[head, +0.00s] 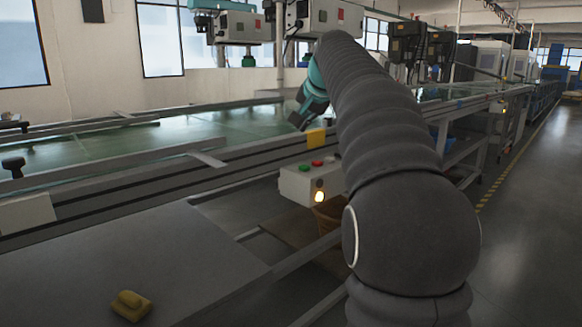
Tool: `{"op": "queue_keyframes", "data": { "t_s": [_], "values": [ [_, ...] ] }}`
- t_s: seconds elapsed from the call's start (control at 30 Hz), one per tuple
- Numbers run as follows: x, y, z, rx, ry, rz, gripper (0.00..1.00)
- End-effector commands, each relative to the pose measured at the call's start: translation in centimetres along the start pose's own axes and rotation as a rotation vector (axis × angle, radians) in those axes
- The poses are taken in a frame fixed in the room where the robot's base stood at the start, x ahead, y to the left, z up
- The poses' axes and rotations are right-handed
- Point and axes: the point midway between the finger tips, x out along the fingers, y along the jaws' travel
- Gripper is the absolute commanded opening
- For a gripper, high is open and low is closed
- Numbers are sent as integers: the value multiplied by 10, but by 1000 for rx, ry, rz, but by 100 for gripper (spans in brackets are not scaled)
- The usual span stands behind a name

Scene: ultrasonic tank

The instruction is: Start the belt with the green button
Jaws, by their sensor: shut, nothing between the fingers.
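A pale control box (297,187) is fixed at the front side of the belt frame, left of my arm. My arm partly covers the box's right end. My gripper (299,121) points down and left above the belt frame, behind and above the box. It is shut and empty, apart from the button. Its fingertips are small and dark in this view.
A long line with a greenish bed (230,128) and metal rails runs behind the box. A yellow block (316,138) sits on the near rail. A yellow object (131,305) lies on the grey table (150,255) in front. Open floor (535,230) is at right.

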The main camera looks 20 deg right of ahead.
Motion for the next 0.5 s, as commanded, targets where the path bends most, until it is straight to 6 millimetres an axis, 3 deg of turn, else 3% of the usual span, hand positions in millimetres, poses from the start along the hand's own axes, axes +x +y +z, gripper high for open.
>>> {"op": "queue_keyframes", "data": {
  "t_s": [0.13, 0.5],
  "values": [
    [5, 1, -16, 27, 13, -6, 0],
    [5, 1, -17, 30, 14, -7, 0]
  ]
}}
